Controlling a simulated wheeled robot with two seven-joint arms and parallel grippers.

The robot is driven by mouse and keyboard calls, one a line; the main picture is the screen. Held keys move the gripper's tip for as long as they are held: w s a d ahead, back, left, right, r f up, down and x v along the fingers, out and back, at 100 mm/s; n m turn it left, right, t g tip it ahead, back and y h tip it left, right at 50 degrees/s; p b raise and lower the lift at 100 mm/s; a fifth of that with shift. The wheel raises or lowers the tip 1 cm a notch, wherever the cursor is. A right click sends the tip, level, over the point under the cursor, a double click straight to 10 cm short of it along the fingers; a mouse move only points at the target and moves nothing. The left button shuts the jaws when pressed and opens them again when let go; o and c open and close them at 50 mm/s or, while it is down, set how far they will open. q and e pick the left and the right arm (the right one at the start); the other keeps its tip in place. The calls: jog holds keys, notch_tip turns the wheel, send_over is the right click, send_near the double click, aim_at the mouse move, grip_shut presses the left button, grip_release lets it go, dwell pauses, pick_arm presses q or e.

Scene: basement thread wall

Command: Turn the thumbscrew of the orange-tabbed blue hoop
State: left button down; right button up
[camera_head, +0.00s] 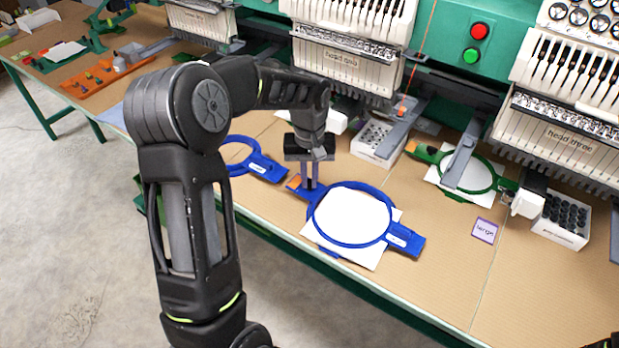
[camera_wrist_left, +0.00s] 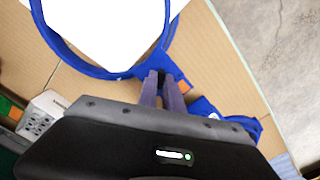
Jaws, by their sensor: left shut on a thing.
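The orange-tabbed blue hoop (camera_head: 346,243) lies on the table around white cloth, with blue arms at both ends. Its orange tab (camera_head: 294,182) is at its left end, beside my fingers. My left gripper (camera_head: 309,185) points down at that end and is shut on the thumbscrew, which the fingers mostly hide. In the left wrist view the fingertips (camera_wrist_left: 161,78) meet at the hoop's rim (camera_wrist_left: 98,71), with the orange tab (camera_wrist_left: 184,87) just to their right. My right gripper is not in view.
Another blue hoop (camera_head: 268,168) lies close to the left, partly behind my arm. Machine heads overhang the table's back.

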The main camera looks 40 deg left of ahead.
pick_arm(q)
jog(key=m, duration=0.3)
jog(key=shift+m, duration=0.4)
jog(key=m, duration=0.3)
jog(key=shift+m, duration=0.3)
jog(key=m, duration=1.1)
jog(key=shift+m, duration=0.4)
jog(key=m+p, duration=0.1)
jog(key=m, duration=0.4)
jog(key=shift+m, duration=0.3)
jog(key=c, duration=1.5)
grip_release()
